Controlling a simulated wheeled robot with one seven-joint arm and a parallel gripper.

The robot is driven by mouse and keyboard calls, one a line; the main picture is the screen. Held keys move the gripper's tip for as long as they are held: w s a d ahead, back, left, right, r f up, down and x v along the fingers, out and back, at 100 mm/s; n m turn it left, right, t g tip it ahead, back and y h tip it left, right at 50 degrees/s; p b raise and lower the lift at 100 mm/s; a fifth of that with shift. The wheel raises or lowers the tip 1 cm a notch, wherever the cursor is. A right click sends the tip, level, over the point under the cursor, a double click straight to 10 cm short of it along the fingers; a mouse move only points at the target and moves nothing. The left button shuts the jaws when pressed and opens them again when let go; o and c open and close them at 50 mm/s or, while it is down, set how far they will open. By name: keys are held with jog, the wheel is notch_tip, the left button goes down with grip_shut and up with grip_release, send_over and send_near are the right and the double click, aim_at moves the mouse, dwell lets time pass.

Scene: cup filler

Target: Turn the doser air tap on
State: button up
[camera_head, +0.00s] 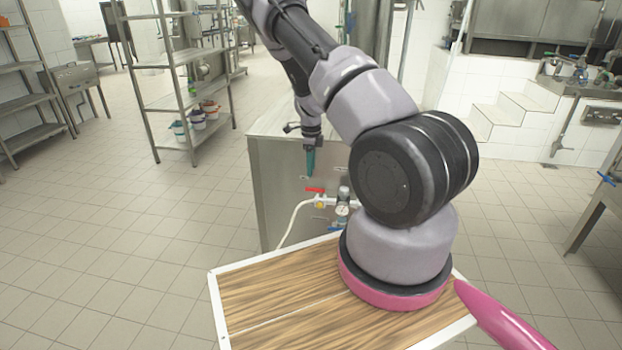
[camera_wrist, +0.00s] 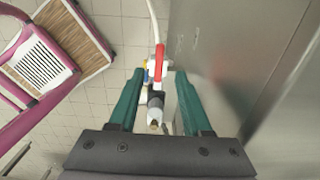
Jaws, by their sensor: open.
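A tap with a red lever (camera_head: 315,190) sits on the side of a steel cabinet (camera_head: 275,185), with a white hose (camera_head: 288,232) at its left and a pressure gauge (camera_head: 342,208) at its right. A blue handle (camera_head: 336,228) shows below. My gripper (camera_head: 310,172) points down just above the red lever. In the wrist view, the red lever (camera_wrist: 158,64) lies between the tips of my open green fingers (camera_wrist: 159,74), with a gap on each side. Whether the fingers are level with it is unclear. The lower fittings (camera_wrist: 156,108) also show between the fingers.
The steel cabinet wall (camera_wrist: 235,70) runs close along the right of my gripper in the wrist view. Metal shelving (camera_head: 180,85) with several small buckets (camera_head: 205,112) stands back left. Sinks and white tiled steps (camera_head: 505,105) are at the right. The tiled floor at left is clear.

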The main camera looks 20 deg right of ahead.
jog(key=shift+r, duration=1.6)
jog(key=s+a+r+n+t+y, duration=0.1)
jog(key=s+a+r+n, duration=0.2)
jog(key=r, duration=0.7)
jog(key=s+a+r+n+t+y, duration=0.1)
jog(key=s+a+r+n, duration=0.25)
jog(key=r, duration=0.65)
jog(key=s+a+r+n+t+y, duration=0.1)
jog(key=s+a+r+n, duration=0.25)
jog(key=r, duration=0.65)
jog(key=s+a+r+n+t, duration=0.1)
jog(key=s+r+n, duration=0.2)
jog(key=s, duration=0.4)
jog(key=s+a+r+n+t, duration=0.1)
jog(key=s+r+n, duration=0.3)
jog(key=s, duration=0.3)
jog(key=s+a+r+n+t+h, duration=0.1)
jog(key=s+a+r+n+t, duration=0.1)
jog(key=s+r+n, duration=0.2)
jog(key=s+r, duration=0.1)
jog(key=s, duration=0.2)
jog(key=shift+s+r, duration=0.2)
jog(key=shift+s, duration=0.05)
